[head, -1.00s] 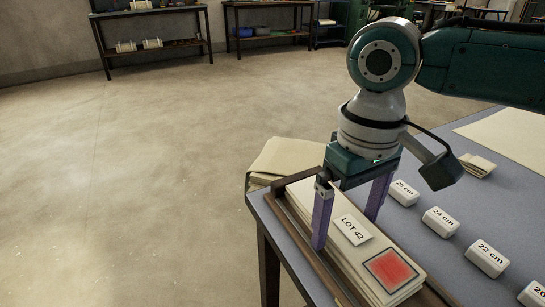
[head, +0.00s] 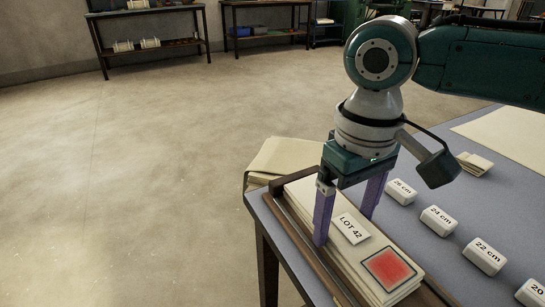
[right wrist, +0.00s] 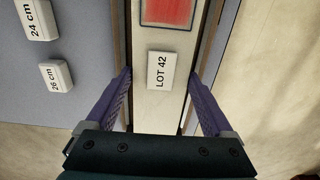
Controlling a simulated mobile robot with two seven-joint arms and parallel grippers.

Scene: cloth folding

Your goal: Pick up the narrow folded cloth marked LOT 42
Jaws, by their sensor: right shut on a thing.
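The narrow folded cloth (head: 363,252) is a cream stack with a white LOT 42 label and a red square at its near end. It lies in a brown-railed tray (head: 305,247) at the table's left edge. My right gripper (head: 344,229) points down, with its purple fingers on either long side of the cloth, beside the label. It is shut on the cloth, which still lies in the tray. In the right wrist view the cloth (right wrist: 158,112) runs between the two fingers, label in the middle. My left gripper is not in view.
White blocks marked 26 cm (head: 403,192), 24 cm (head: 439,220) and 22 cm (head: 484,258) stand in a row right of the tray. Another folded cloth (head: 285,157) lies behind the tray.

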